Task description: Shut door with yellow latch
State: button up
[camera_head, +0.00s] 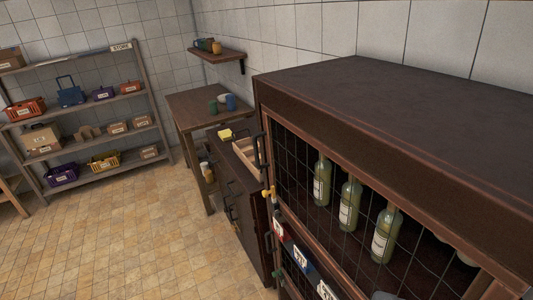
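A yellow latch (268,193) sits at the left edge of the dark wooden cabinet (400,100) on the right. A wire mesh door (300,172) with a dark handle (260,151) is above and beside it. The mesh looks roughly in line with the cabinet front, but I cannot tell whether the door is fully shut or ajar. Several green bottles (350,202) with pale labels stand behind the mesh. My gripper is not in view.
Below the mesh are small labelled plates (300,257). Beyond stand a low dark cabinet (236,190) with an open drawer (246,152) and a wooden table (205,103). A storage shelf (150,95) holds baskets and boxes at the left. The tiled floor (140,235) is clear.

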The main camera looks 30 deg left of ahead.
aim_at(505, 284)
jog(key=z, duration=0.05)
jog(key=i, duration=1)
jog(key=u, duration=0.05)
